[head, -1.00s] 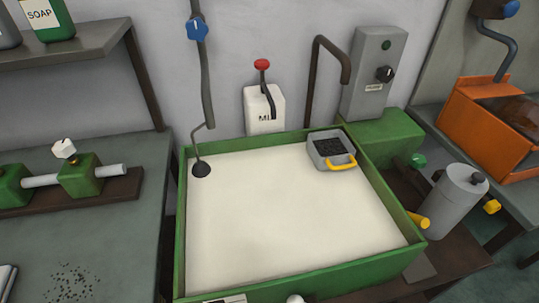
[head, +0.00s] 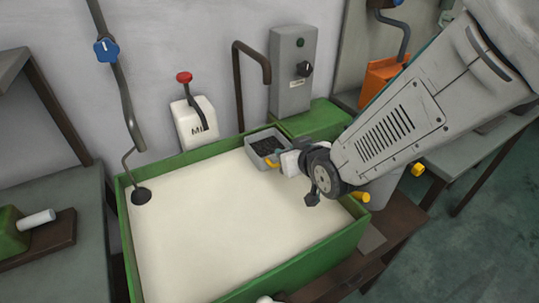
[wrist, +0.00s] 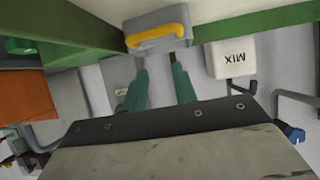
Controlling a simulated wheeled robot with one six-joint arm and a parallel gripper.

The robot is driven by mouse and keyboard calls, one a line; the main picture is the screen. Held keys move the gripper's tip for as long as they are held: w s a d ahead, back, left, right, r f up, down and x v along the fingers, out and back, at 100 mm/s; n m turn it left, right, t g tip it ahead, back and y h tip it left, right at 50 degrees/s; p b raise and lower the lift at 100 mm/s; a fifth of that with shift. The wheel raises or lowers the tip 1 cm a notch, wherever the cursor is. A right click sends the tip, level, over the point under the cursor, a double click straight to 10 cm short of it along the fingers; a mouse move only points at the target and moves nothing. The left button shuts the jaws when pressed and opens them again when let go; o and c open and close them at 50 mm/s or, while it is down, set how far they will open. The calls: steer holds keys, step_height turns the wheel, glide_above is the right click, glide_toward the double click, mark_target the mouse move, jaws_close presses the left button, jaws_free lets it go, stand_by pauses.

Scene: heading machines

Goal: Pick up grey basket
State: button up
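The grey basket (head: 252,151) sits in the far right corner of the green-walled tank (head: 130,238), with dark granules inside it. Its yellow handle (head: 270,163) is partly hidden by my gripper in the head view. In the wrist view the basket (wrist: 150,19) is at the top middle, with its yellow handle (wrist: 158,39) facing me. My gripper (wrist: 160,75) has its two green fingers spread apart with nothing held between them. The fingertips point toward the handle and appear a little short of it; exact contact cannot be told.
A white MIX box (head: 190,125) with a red-knobbed lever and a bent dark pipe (head: 255,70) stand behind the tank. A grey control box (head: 290,85) is near the basket. A pipe with a blue valve (head: 106,50) hangs at left.

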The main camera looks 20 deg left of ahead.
steer(key=n+y, duration=0.1)
steer(key=y, duration=0.1)
glide_toward(254, 152)
steer(key=w+a, duration=0.1)
steer(key=a, duration=0.1)
steer(key=x, duration=0.7)
steer(key=shift+w+f, duration=0.35)
steer(key=shift+f, duration=0.15)
jaws_close()
